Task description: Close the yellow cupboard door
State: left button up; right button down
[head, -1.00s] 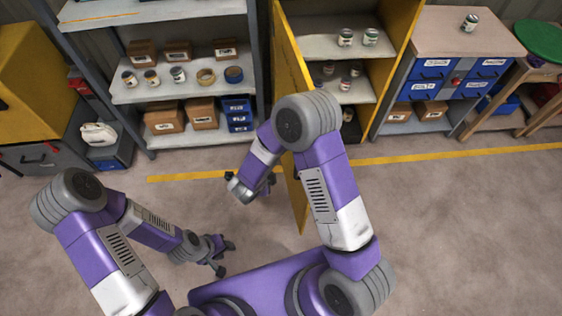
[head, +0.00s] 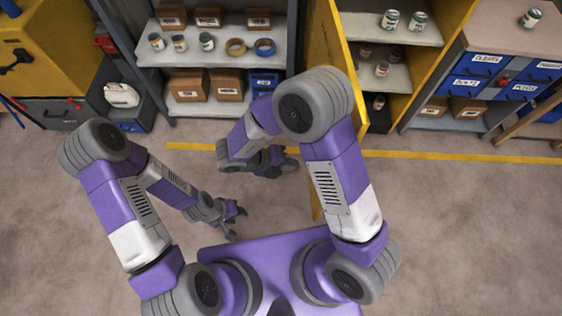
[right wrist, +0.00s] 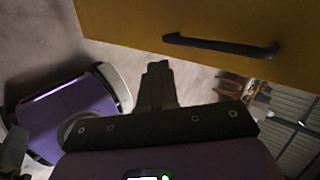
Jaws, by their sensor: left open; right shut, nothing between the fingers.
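The yellow cupboard (head: 447,50) stands open at the upper right. Its yellow door (head: 324,45) is swung out towards me, nearly edge-on, partly hidden by my right arm. My right arm reaches over the door, and my right gripper (head: 289,163) is on its left, outer side, pointing at it. In the right wrist view the shut, empty fingers (right wrist: 157,70) are below the door face (right wrist: 205,18) and its black bar handle (right wrist: 220,45). I cannot tell whether they touch the door. My left gripper (head: 238,222) is open and empty, low over the floor at left.
Tins (head: 390,20) stand on shelves inside the cupboard. A grey shelf unit (head: 215,106) with boxes and tape is left of the door. A workbench with blue drawers (head: 480,64) stands right of the cupboard. The floor (head: 455,215) in front is clear.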

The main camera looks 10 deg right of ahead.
jog(key=d+f+b, duration=0.2)
jog(key=d, duration=0.4)
jog(key=shift+w+d+f, duration=0.2)
jog(key=shift+w+d, duration=0.05)
